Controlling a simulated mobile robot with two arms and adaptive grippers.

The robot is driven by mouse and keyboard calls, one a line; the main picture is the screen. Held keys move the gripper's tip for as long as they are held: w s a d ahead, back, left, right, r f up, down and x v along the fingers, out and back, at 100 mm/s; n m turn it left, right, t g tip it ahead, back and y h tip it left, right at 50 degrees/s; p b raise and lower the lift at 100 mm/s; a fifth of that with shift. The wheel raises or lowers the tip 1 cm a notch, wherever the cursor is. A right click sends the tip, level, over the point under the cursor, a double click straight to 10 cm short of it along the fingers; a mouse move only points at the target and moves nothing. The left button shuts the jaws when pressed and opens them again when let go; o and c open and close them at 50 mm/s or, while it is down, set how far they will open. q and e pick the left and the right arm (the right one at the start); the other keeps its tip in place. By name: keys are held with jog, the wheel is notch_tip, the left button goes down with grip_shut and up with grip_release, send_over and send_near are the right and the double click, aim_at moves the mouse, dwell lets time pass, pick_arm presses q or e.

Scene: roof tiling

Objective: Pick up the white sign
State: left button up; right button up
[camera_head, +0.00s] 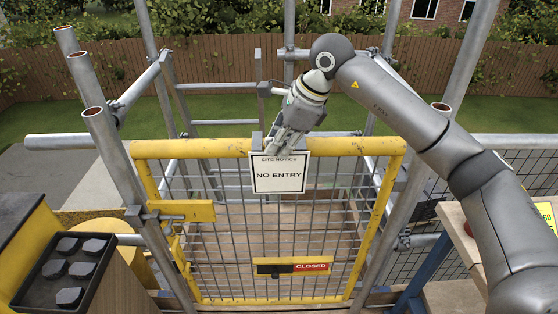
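The white sign (279,178) hangs upright at the top rail of the yellow gate (203,148), near its middle. It has a dark border and reads "SITE NOTICE" and "NO ENTRY". My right gripper (284,147) points down at the sign's top edge, with its fingers in front of the rail. The fingertips overlap or touch the top edge. I cannot tell whether they are closed on it. My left gripper is out of view.
A red and black "CLOSED" latch plate (293,267) sits low on the gate's mesh. Scaffold poles (130,180) stand on both sides. A black tray (68,270) with several dark blocks is at lower left. A wooden fence (215,58) runs behind.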

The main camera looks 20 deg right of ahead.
grip_shut()
jog(key=shift+r, duration=0.1)
dwell(0.3)
jog(key=shift+s+r, duration=0.1)
jog(key=shift+r, duration=0.35)
jog(key=r, duration=0.1)
jog(key=r+b, duration=0.1)
jog(key=r, duration=0.1)
jog(key=s+r, duration=0.1)
jog(key=r, duration=0.1)
jog(key=shift+a+r, duration=0.2)
jog(key=shift+a, duration=0.05)
jog(key=s+d+b, duration=0.4)
jog(key=s+d, duration=0.5)
jog(key=d, duration=0.1)
jog(key=shift+s+d+r, duration=0.2)
jog(key=shift+d, duration=0.15)
